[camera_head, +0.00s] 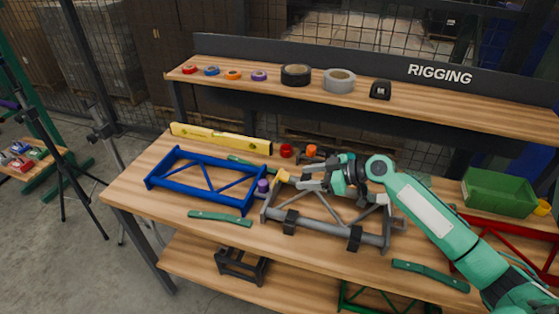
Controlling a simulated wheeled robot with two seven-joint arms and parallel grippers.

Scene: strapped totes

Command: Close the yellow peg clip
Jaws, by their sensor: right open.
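The small yellow peg clip (281,176) sits near the upper left corner of the grey frame (330,231) on the bench. Its jaw is too small to tell whether it is open or shut. My right gripper (303,178) reaches in from the right, above the grey frame. Its fingers are open and point left, with their tips close to the yellow clip. I cannot tell whether they touch it. The gripper and wrist hide part of the frame's far side. My left gripper is out of view.
A blue frame (207,194), a purple peg (263,185) and a yellow level (220,138) lie to the left. Red (286,150) and orange (311,150) pieces stand behind. A green bin (499,192) is at the right. Green handles (219,218) lie near the front edge.

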